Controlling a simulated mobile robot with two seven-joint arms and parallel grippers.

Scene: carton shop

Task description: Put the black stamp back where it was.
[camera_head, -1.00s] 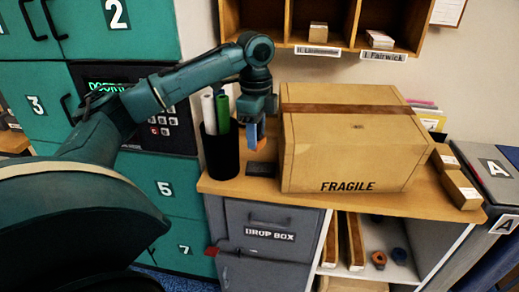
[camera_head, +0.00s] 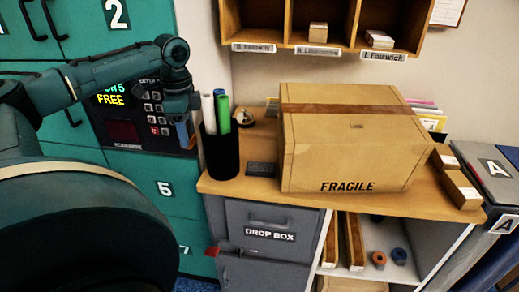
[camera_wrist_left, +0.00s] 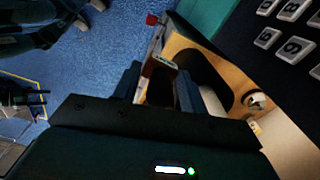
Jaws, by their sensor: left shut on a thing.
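My left gripper (camera_head: 184,138) is raised in front of the keypad panel, left of the pen cup. It also shows in the left wrist view (camera_wrist_left: 160,86), shut on a small tan-and-dark thing (camera_wrist_left: 164,62) with a pale strip on its end. I cannot tell from its shape whether this is the black stamp. In the head view the held thing is mostly hidden by the fingers. My right gripper is not in view.
A black cup (camera_head: 221,157) of rolled tubes stands at the counter's left end. A large FRAGILE carton (camera_head: 345,150) fills the middle. A bell-like thing (camera_head: 244,120) is behind the cup. An orange round thing (camera_head: 378,259) and a blue one (camera_head: 399,256) sit on the shelf below.

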